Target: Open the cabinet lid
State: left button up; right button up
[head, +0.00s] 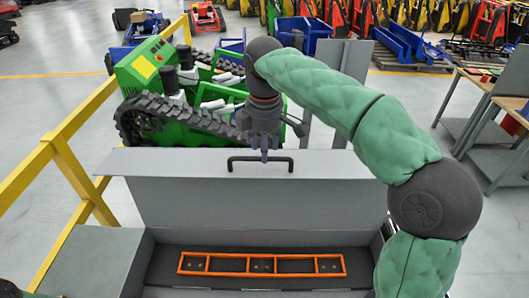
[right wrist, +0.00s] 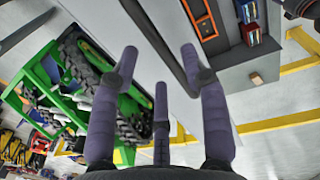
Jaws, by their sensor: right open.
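The grey cabinet (head: 132,262) stands in front of me, with its inside visible. Its grey lid (head: 255,200) is raised at the back, its broad face towards me. A black bar handle (head: 236,159) sits near the lid's upper edge. My right gripper (head: 265,152) is open at the handle, reaching down from above. In the right wrist view its fingers (right wrist: 160,60) are spread, and a dark bar (right wrist: 158,38) runs between them; I cannot tell whether they touch it. My left gripper is out of view.
An orange frame (head: 260,273) lies inside the cabinet. A green tracked carrier (head: 150,75) stands behind the lid. A yellow railing (head: 72,165) runs along the left. Work tables (head: 480,130) stand at the right, with open floor between.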

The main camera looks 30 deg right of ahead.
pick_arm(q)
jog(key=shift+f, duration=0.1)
pick_arm(e)
jog(key=shift+f, duration=0.95)
